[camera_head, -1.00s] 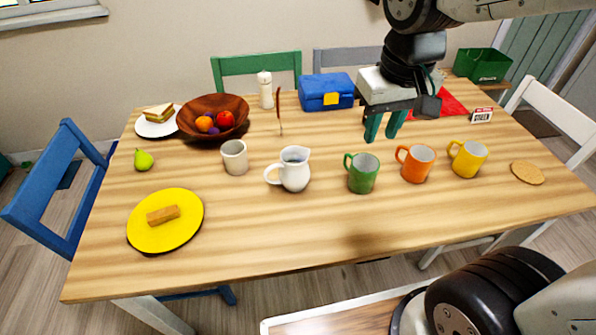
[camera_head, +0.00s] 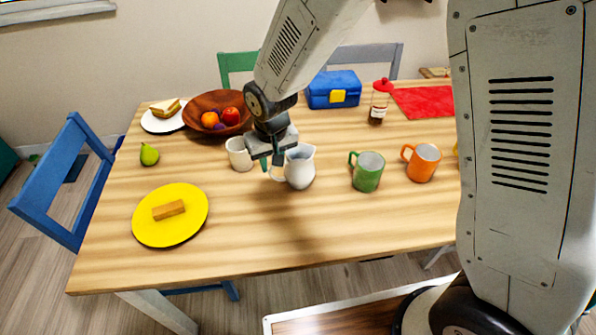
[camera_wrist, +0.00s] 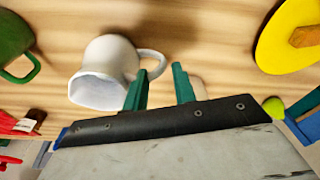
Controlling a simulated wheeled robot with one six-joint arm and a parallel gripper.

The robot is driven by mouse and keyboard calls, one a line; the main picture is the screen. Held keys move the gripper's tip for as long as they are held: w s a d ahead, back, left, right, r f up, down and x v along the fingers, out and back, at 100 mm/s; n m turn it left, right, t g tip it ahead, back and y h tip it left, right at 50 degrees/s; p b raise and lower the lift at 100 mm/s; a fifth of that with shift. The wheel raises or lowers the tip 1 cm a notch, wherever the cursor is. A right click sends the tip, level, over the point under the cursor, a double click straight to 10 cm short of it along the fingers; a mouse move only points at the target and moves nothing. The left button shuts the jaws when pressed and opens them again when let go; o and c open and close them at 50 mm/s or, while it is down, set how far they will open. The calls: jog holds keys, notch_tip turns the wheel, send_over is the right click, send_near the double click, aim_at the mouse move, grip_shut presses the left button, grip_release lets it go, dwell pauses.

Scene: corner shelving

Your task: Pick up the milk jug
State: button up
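The white milk jug (camera_head: 301,170) stands upright on the wooden table, with its handle toward the left. In the wrist view the jug (camera_wrist: 104,62) is left of the fingers, and its handle loop lies in line with the gap between the fingertips. My gripper (camera_head: 270,163) is at the handle side of the jug; its two green fingers (camera_wrist: 160,72) are apart, with a clear gap. I cannot tell whether the handle is between the fingers or just beyond them.
A beige cup (camera_head: 239,157) stands close to the left of my gripper. A green mug (camera_head: 367,173) and an orange mug (camera_head: 423,164) stand to the right. The fruit bowl (camera_head: 195,101) is behind; a yellow plate (camera_head: 152,232) is at front left. The table in front of the jug is clear.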

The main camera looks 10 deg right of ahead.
jog(key=f, duration=0.5)
jog(key=shift+w+f, duration=0.2)
jog(key=shift+w, duration=0.05)
jog(key=shift+c, duration=0.4)
grip_shut()
